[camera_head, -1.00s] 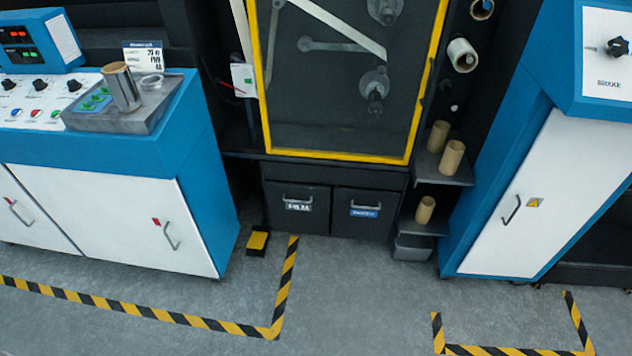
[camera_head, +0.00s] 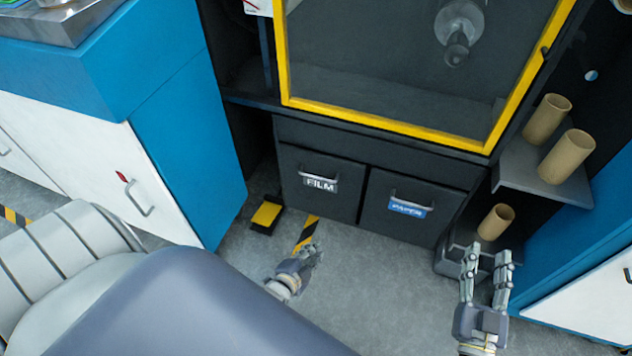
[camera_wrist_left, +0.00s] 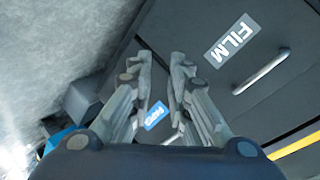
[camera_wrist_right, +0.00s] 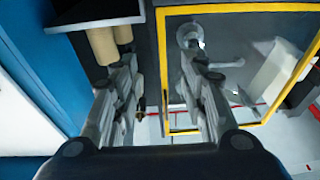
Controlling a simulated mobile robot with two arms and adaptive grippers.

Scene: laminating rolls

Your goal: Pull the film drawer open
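The film drawer (camera_head: 321,182) is a dark front with a FILM label and a light bar handle (camera_head: 321,177), at the left of two drawers under the yellow-framed door. It looks shut. It also shows in the left wrist view (camera_wrist_left: 218,80), with its handle (camera_wrist_left: 262,72) right of the fingers. My left gripper (camera_head: 314,250) is in front of and below the film drawer, apart from it. In the left wrist view its fingers (camera_wrist_left: 160,58) stand apart with nothing between them. My right gripper (camera_head: 488,250) is at the lower right, near the shelves. Its fingers (camera_wrist_right: 170,60) are apart and empty.
The paper drawer (camera_head: 405,212), with a blue label, is right of the film drawer. A yellow-black pedal (camera_head: 266,214) sits on the floor at the left. Shelves with cardboard cores (camera_head: 566,157) stand at the right. A blue and white cabinet (camera_head: 190,140) borders the left. Floor in front is clear.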

